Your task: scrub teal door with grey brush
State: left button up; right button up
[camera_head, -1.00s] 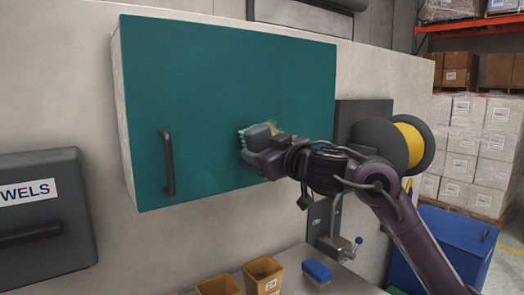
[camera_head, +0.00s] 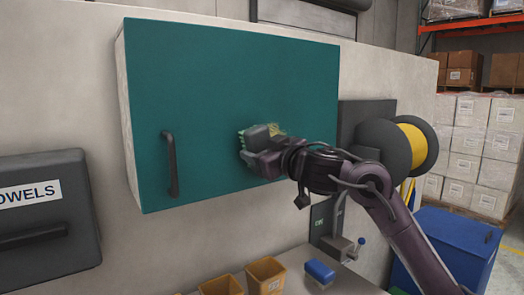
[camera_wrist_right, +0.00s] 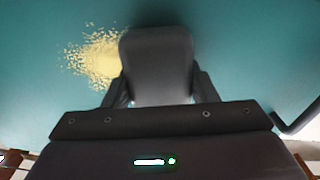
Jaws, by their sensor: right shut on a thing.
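The teal door (camera_head: 225,85) is the front of a wall cabinet, shut, with a dark bar handle (camera_head: 170,163) at its lower left. My right gripper (camera_head: 262,150) is shut on the grey brush (camera_head: 258,138), near the door's lower middle. Green bristles show at the brush's left edge, against or very near the door. In the right wrist view the grey brush back (camera_wrist_right: 157,65) covers the middle, between the fingers. A yellowish speckled patch (camera_wrist_right: 97,60) lies on the door beside the brush. The brush hides part of the patch. My left gripper is not in view.
Below the door, a bench holds yellow bins (camera_head: 265,275) and a blue brush-like block (camera_head: 319,271). A reel with yellow line (camera_head: 411,147) is right of the cabinet, above a blue bin (camera_head: 458,240). A dark towel dispenser (camera_head: 45,215) is at left.

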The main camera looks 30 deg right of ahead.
jog(key=w+d+p, duration=0.1)
jog(key=d, duration=1.1)
jog(key=shift+w, duration=0.35)
dwell(0.5)
jog(key=shift+a, duration=0.1)
